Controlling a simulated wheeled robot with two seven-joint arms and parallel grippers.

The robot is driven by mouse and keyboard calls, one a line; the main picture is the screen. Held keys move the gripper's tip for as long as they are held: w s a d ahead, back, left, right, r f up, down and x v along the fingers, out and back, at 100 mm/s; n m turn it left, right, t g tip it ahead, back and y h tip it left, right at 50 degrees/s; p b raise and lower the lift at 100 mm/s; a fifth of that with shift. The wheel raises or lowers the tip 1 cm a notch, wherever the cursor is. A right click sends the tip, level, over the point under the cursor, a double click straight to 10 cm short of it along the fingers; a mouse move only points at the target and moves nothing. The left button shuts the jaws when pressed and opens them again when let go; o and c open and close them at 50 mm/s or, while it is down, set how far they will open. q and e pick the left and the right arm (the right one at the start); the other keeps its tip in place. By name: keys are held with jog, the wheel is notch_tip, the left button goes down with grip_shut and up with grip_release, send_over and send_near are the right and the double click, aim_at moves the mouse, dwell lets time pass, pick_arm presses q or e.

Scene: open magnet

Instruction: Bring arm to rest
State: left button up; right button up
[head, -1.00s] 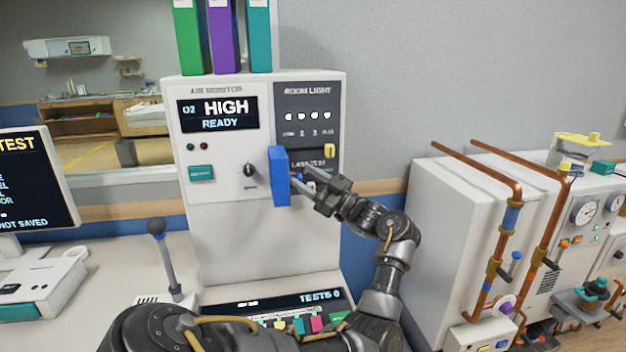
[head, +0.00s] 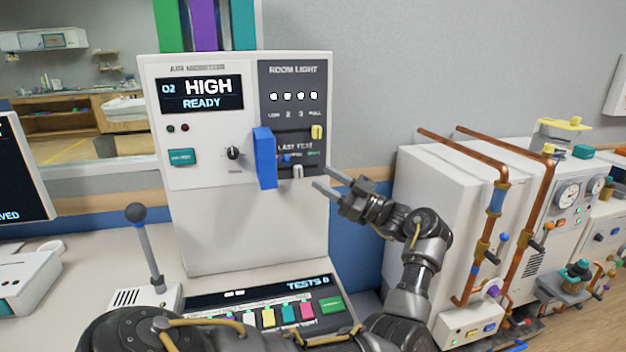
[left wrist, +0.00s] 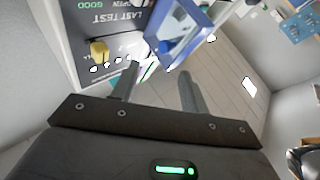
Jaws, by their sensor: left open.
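My left gripper (head: 327,184) is open and empty in the head view, just right of the monitor cabinet's front. Its two fingers also show apart in the left wrist view (left wrist: 158,88). My left arm comes in along the bottom and bends up at the right. A blue panel (head: 265,158) stands out from the cabinet face, left of the fingertips and apart from them. It also shows in the left wrist view (left wrist: 185,35), beyond the fingers. My right gripper is in neither view.
The white air monitor cabinet (head: 250,225) stands in front, its screen reading HIGH, READY. A joystick (head: 146,245) stands at the left beside a keyed console (head: 262,300). Copper pipes (head: 490,230) and white machines fill the right.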

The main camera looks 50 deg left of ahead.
pick_arm(q)
jog(key=shift+w+d+f, duration=0.1)
jog(key=shift+w+d, duration=0.1)
jog(key=shift+d, duration=0.2)
jog(key=shift+a, duration=0.1)
jog(key=shift+f, duration=0.1)
